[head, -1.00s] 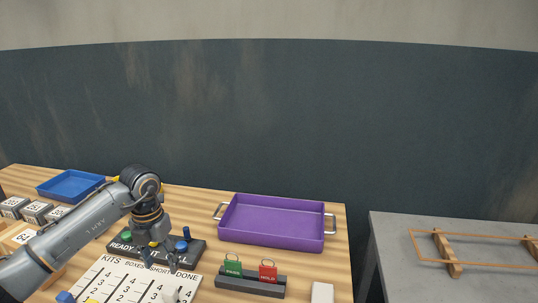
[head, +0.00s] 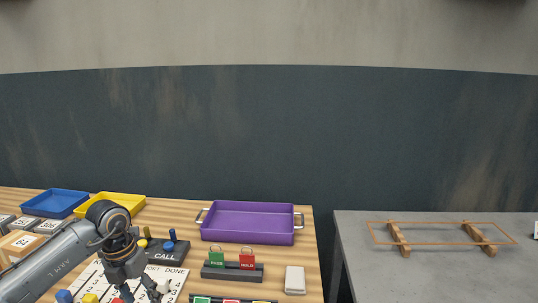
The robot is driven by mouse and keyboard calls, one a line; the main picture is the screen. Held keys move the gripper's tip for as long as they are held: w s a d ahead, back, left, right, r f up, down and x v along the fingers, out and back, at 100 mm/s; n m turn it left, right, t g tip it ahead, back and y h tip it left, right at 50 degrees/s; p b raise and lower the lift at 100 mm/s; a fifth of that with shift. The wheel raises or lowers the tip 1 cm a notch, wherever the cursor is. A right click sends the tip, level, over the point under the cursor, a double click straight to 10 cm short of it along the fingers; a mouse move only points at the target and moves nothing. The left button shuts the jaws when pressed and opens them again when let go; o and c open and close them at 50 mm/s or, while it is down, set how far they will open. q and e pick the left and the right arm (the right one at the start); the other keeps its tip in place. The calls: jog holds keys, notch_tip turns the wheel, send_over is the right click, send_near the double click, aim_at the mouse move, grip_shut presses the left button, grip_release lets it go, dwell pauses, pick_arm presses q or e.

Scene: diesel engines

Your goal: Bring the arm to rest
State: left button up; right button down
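My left arm comes in from the left in the head view. Its gripper (head: 140,292) points down over the white kits board (head: 172,274), near the bottom edge of the picture. The two fingers look apart, with nothing seen between them. A small white piece (head: 163,288) stands just right of the fingers; I cannot tell whether they touch. My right gripper is not in view.
A purple tray (head: 250,238), a rack (head: 232,275) with green and red tags, and a white block (head: 295,280) stand to the right. Blue (head: 55,213) and yellow (head: 125,200) trays are at back left. A grey table (head: 365,270) holds a wooden frame (head: 400,238).

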pick_arm(q)
jog(key=s+d+m+t+h, duration=0.15)
jog(key=d+h, duration=0.75)
jog(key=d, duration=1.2)
jog(key=s+d+r+n+t+h, duration=0.2)
jog(key=d+r+n+t+h, duration=0.55)
jog(key=r, duration=0.45)
jog(key=w+a+n+t+y, duration=0.3)
jog(key=a+n+t+y, duration=0.6)
jog(key=n, duration=0.6)
jog(key=s+a+f+n+g+y, duration=0.35)
jog(key=a+f+n+y, duration=0.6)
jog(key=f, duration=0.35)
jog(key=s+f+n+g, duration=0.2)
jog(key=s+f+g, duration=0.25)
jog(key=s, duration=0.35)
jog(key=s+a+f+n+g+h, duration=0.1)
jog(key=s+f+g, duration=0.2)
jog(key=s+f, duration=0.4)
jog(key=s+f+n+g, duration=0.2)
jog(key=s+f+g, duration=0.2)
jog(key=s, duration=0.5)
notch_tip(320, 180, down, 26)
jog(key=s+g, duration=0.1)
jog(key=s, duration=0.1)
jog(key=s+a+f+g, duration=0.1)
jog(key=s+a+f, duration=0.2)
jog(key=s+f, duration=1.3)
jog(key=shift+s+f, duration=0.15)
jog(key=shift+s, duration=0.3)
